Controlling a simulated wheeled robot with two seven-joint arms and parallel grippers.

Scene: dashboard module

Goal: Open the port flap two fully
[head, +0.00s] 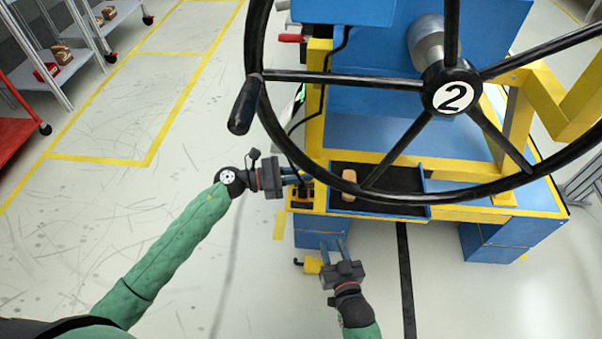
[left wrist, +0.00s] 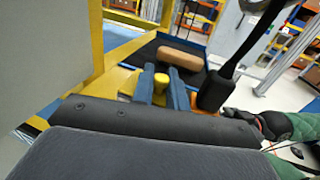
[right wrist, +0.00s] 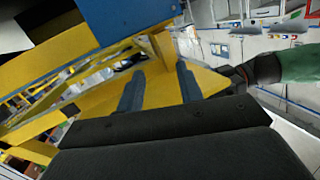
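The blue and yellow dashboard module (head: 420,135) carries a large black handwheel (head: 262,110) with a "2" on its hub. My left gripper (head: 292,176) is at the module's left front corner, next to small orange-brown parts (head: 301,195). I cannot make out port flap two for certain. My right gripper (head: 335,247) is low at the module's front, fingers apart and empty. In the right wrist view, its fingers (right wrist: 158,88) face a yellow surface (right wrist: 166,72).
A dark tray (head: 390,185) holds an orange-brown block (head: 348,185), right of my left gripper. The wheel's black crank handle (head: 244,104) hangs close above the left arm. A yellow part (head: 311,265) is beside my right gripper.

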